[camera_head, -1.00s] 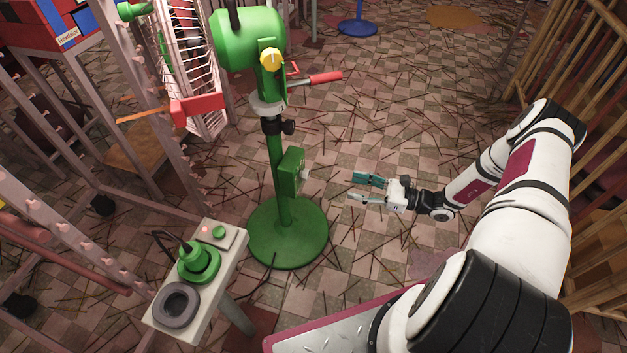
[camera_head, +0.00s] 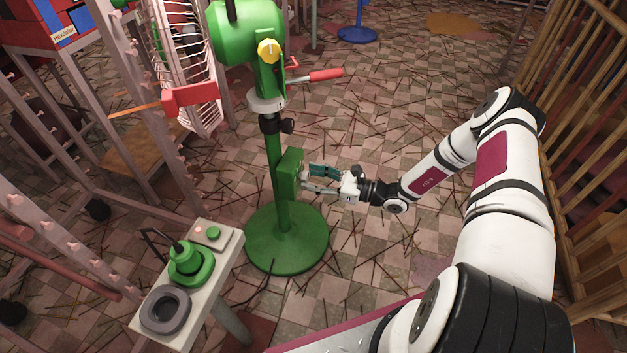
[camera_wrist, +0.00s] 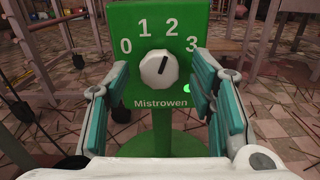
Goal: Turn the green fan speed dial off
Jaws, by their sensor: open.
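The green fan (camera_head: 245,35) stands on a green post with a round base. A green control box (camera_head: 290,174) is fixed to the post. In the wrist view, the box face (camera_wrist: 120,25) shows 0, 1, 2, 3 and "Mistrowen". Its white faceted speed dial (camera_wrist: 158,69) has a dark mark pointing up and slightly right, near the 2. A small green light (camera_wrist: 186,87) glows at lower right. My gripper (camera_head: 310,180) is open in front of the box; in the wrist view its teal-padded fingers (camera_wrist: 158,90) lie either side of the dial, apparently not touching it.
A red handle (camera_head: 326,74) juts from the fan post. Wooden railings (camera_head: 590,150) stand at right. Sticks litter the checkered floor.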

